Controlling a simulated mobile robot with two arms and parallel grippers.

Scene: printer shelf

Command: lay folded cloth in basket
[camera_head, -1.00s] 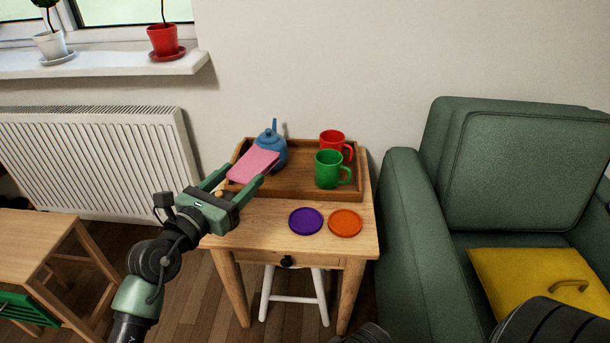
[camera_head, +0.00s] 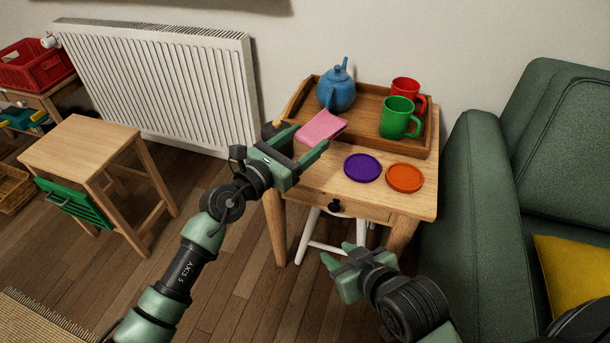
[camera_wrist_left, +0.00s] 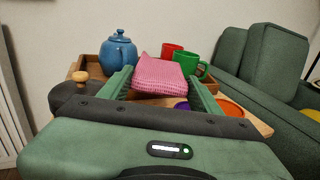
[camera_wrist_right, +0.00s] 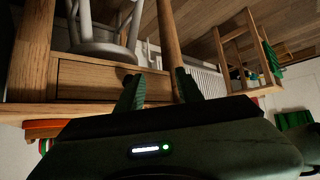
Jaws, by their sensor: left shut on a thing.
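The folded pink cloth (camera_head: 322,127) is held at the near left of the wooden tray on the side table. My left gripper (camera_head: 299,143) is shut on it, and the left wrist view shows the checked cloth (camera_wrist_left: 160,75) between the two fingers. It appears raised above the table. A woven basket (camera_head: 13,190) stands on the floor at the far left, partly cut off by the picture edge. My right gripper (camera_head: 338,255) is low in front of the table, open and empty; its parted fingers also show in the right wrist view (camera_wrist_right: 158,92).
The tray (camera_head: 375,111) holds a blue teapot (camera_head: 336,90), a green mug (camera_head: 399,118) and a red mug (camera_head: 408,92). Purple (camera_head: 363,167) and orange (camera_head: 404,178) coasters lie before it. A wooden stool (camera_head: 82,142) and red crate (camera_head: 32,65) are left; a green armchair (camera_head: 478,210) is right.

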